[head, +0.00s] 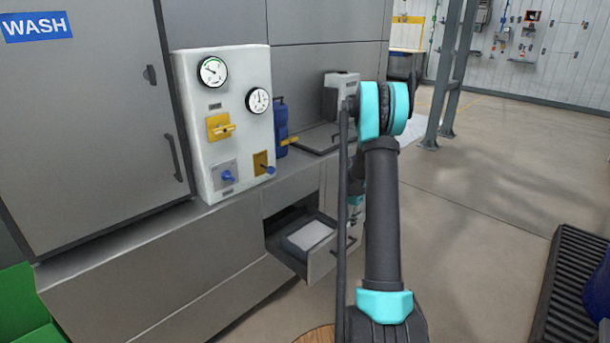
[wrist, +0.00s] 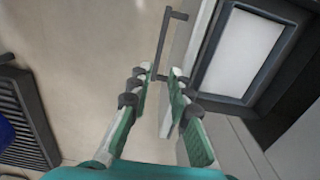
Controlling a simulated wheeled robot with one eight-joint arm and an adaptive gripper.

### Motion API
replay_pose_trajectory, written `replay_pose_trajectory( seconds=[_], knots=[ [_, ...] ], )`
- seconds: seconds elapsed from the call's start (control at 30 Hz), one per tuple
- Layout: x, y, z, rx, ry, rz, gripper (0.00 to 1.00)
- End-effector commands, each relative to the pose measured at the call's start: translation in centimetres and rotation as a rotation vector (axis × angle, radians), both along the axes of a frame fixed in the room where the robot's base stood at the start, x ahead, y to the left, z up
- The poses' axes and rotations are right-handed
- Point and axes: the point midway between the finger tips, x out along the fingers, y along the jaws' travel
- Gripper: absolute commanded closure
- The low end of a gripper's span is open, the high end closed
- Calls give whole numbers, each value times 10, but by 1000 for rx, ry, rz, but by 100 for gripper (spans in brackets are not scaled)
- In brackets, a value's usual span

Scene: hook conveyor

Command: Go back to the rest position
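My gripper's two teal-and-grey fingers show in the wrist view (wrist: 158,84). They are apart, with nothing held between them. The dark drawer handle (wrist: 166,42) lies just beyond the fingertips; I cannot tell whether a finger touches it. In the head view my arm rises in front of the steel cabinet and bends down at its top joint, so it hides most of my gripper. The drawer (head: 322,262) stands pulled out below the cabinet's counter, with a white flat item (head: 309,235) inside. That item also shows in the wrist view (wrist: 238,52).
A panel (head: 204,140) with gauges and valves stands on the counter at left. A steel post (head: 457,75) stands further back. A dark ribbed platform (head: 572,285) is at right. Open floor lies between.

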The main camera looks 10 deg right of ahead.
Motion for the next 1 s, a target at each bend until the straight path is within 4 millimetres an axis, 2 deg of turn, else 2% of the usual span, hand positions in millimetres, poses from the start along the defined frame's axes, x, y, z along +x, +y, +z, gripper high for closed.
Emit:
replay_pose_trajectory(
  seconds=[0.17, 0.27, 0.4, 0.6, 0.8, 1.0],
  knots=[
    [-18, 15, 26, -6, -23, 61, 81],
    [-37, 30, 49, -13, -47, 129, 81],
    [-69, 51, 79, -24, -86, 228, 81],
    [-120, 79, 113, -46, -138, 370, 81],
    [-177, 103, 134, -70, -191, 510, 81],
    [-236, 123, 142, -99, -243, 650, 81]
  ],
)
